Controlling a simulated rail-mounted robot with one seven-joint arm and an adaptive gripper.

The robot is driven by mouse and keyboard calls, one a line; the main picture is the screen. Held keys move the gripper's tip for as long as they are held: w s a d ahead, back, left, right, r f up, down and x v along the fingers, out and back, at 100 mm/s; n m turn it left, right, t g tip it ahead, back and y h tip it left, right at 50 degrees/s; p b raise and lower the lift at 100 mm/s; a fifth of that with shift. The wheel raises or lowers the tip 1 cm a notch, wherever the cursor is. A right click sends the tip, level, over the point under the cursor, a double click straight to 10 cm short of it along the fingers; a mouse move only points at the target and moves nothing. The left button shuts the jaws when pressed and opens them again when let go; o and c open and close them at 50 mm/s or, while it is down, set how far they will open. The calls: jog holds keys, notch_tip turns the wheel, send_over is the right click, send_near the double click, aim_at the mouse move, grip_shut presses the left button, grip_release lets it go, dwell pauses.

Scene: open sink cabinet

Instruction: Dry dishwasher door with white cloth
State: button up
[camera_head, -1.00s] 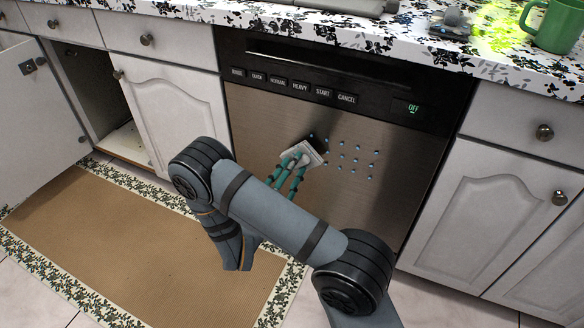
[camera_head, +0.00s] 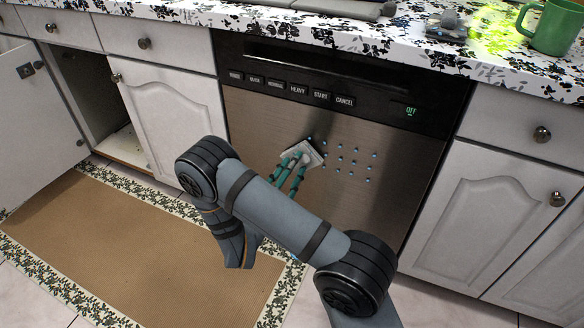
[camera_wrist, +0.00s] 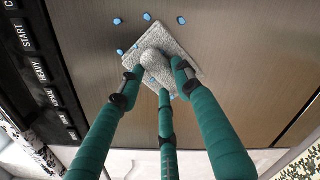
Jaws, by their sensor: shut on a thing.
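The dishwasher door (camera_head: 255,125) is a brushed steel panel in the middle of the head view. Several small blue water drops (camera_head: 352,160) show on it in rows, to the right of the cloth. The white cloth (camera_head: 312,156) is a small square pad, flat against or very near the door. My gripper (camera_head: 299,160) has green fingers and is shut on the cloth. In the wrist view the cloth (camera_wrist: 182,44) is bunched between the fingertips (camera_wrist: 158,75). Blue drops (camera_wrist: 118,21) lie beside the cloth there, and some show at its edges.
The floral counter (camera_head: 300,28) above holds a green mug (camera_head: 556,28) at the right. A cabinet door (camera_head: 35,90) stands open at the left. A brown rug (camera_head: 120,240) lies on the floor. Black control buttons (camera_head: 298,90) line the dishwasher's top.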

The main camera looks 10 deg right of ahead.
aim_at(315, 163)
jog(key=shift+w+d, duration=0.25)
jog(key=shift+w, duration=0.05)
jog(key=shift+s+d, duration=0.6)
jog(key=shift+s, duration=0.1)
jog(key=shift+s+d+p, duration=0.4)
jog(key=shift+s+d, duration=0.05)
jog(key=shift+d, duration=0.35)
jog(key=shift+s+d, duration=0.35)
jog(key=shift+d, duration=0.2)
